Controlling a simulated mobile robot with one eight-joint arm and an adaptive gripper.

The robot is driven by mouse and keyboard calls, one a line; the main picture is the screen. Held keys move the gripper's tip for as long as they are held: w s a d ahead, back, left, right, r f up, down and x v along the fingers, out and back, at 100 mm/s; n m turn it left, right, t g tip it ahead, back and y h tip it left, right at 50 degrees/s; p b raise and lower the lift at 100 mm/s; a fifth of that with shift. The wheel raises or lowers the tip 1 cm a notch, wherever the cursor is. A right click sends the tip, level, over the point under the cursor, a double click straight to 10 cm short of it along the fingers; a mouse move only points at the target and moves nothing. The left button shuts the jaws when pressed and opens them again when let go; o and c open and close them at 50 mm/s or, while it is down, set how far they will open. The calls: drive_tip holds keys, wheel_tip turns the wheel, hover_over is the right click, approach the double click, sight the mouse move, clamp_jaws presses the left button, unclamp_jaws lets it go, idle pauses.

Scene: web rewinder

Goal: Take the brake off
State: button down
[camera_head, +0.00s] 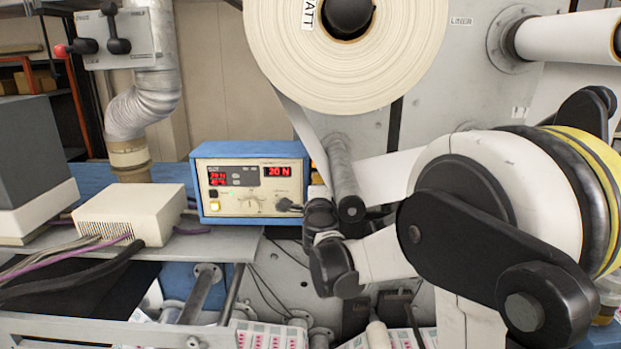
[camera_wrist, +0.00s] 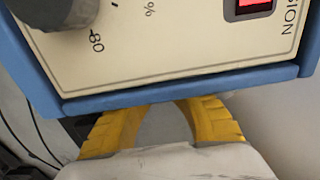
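A blue control box (camera_head: 249,150) with a cream front stands on the bench, with red lit displays; the right one reads 20 N. A dark knob (camera_head: 288,205) sits at its lower right. In the wrist view the knob (camera_wrist: 58,12) is at the top left beside a scale marked 80 and %. No brake label is readable. My gripper (camera_wrist: 162,108) is just off the box's right side, apart from the knob. Its yellow fingers show with a grey gap between, but their tips are not clear. In the head view my dark wrist parts hide most of it.
A grey panel (camera_head: 120,38) with black levers and a red knob stands at the upper left. A large white roll (camera_head: 345,60) hangs above my arm, with a grey roller (camera_head: 344,180) below. A cream box (camera_head: 132,212) with cables sits left of the control box.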

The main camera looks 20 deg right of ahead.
drive_tip(key=shift+w+d, duration=0.2)
drive_tip(key=shift+w, duration=0.45)
drive_tip(key=shift+w+d+r+b, duration=0.15)
drive_tip(key=shift+w+d+b, duration=0.1)
drive_tip(key=shift+w+b, duration=0.3)
